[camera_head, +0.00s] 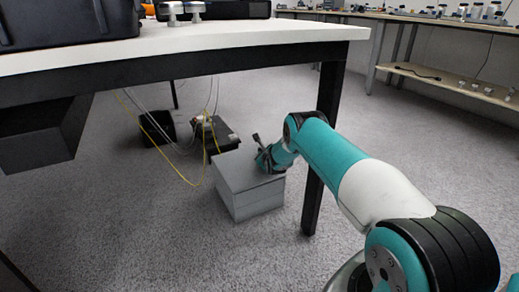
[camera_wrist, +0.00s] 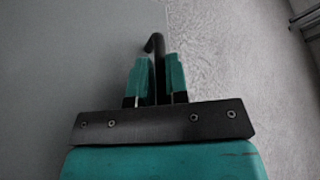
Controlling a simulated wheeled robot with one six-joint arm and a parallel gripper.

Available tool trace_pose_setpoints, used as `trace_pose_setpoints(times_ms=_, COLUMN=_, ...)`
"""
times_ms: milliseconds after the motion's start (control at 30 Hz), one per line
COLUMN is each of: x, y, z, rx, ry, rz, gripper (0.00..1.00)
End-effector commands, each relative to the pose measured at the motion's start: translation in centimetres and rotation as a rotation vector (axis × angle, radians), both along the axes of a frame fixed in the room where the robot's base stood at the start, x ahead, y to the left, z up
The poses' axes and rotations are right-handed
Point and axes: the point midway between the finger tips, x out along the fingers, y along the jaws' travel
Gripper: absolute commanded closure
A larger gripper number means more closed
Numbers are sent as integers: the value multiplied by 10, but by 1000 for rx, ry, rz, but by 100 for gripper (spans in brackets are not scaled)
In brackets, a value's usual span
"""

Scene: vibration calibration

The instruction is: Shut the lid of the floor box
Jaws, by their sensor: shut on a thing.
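The grey floor box (camera_head: 252,203) stands on the carpet under the white-topped table, near its black leg. Its lid (camera_head: 240,172) lies flat across the top and looks shut in the head view. The lid also fills the left side of the wrist view (camera_wrist: 60,70). My gripper (camera_head: 264,160) is at the right part of the lid, close over it. In the wrist view my gripper (camera_wrist: 157,75) has its teal fingers shut on a dark, hooked handle (camera_wrist: 155,45). Where the handle joins the box is hidden.
The black table leg (camera_head: 326,140) stands right beside the box and my arm. The table edge (camera_head: 200,62) hangs above. Behind the box are a dark unit (camera_head: 216,137), a black bin (camera_head: 157,129) and loose cables (camera_head: 180,172). Carpet in front is clear.

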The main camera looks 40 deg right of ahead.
Motion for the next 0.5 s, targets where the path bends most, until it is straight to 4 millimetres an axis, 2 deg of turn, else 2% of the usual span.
trace_pose_setpoints(times_ms=33, x=-5, y=-9, z=-6, rx=2, ry=8, rz=-16, gripper=100)
trace_pose_setpoints(times_ms=500, x=-4, y=-3, z=-11, rx=36, ry=4, rz=-7, gripper=100)
